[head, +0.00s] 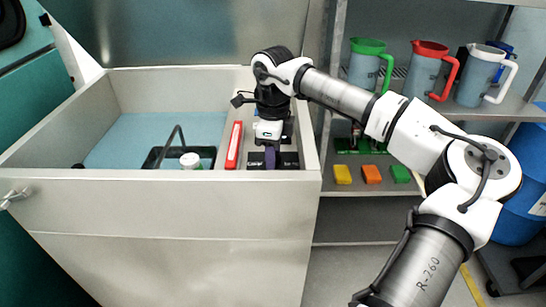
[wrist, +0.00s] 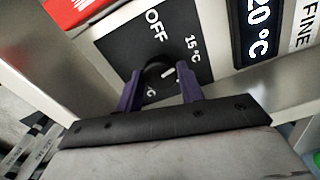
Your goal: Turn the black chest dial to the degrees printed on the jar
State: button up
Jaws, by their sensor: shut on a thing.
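The black dial (wrist: 158,76) sits on a black panel (wrist: 122,42) in the wrist view, between the two purple fingers of my gripper (wrist: 162,82). The fingers are shut on it. "OFF" and "15 °C" are printed around it; another °C mark is partly hidden by the fingers. A short white mark shows on the dial; its exact direction is hard to tell. In the head view my gripper (head: 270,158) points down at the right end of the pale chest (head: 170,205). The jar (head: 190,161) with a white lid stands behind the chest's front wall; its print is not readable.
A display (wrist: 262,30) beside the panel shows "20 °C", cut by the frame edge. A red box (head: 234,146) stands left of my gripper. A black rack (head: 160,155) is by the jar. Shelves with jugs (head: 367,65) and coloured blocks (head: 371,174) stand right.

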jog(key=m+b, duration=0.1)
jog(key=m, duration=0.2)
jog(key=shift+m, duration=0.4)
jog(key=m+b, duration=0.1)
jog(key=m, duration=0.3)
jog(key=shift+m+b, duration=0.3)
jog(key=m+b, duration=0.1)
jog(key=m, duration=0.3)
jog(key=shift+m+b, duration=0.45)
jog(key=shift+m, duration=1.35)
jog(key=shift+r+m, duration=0.1)
jog(key=shift+m, duration=0.2)
jog(key=o, duration=1)
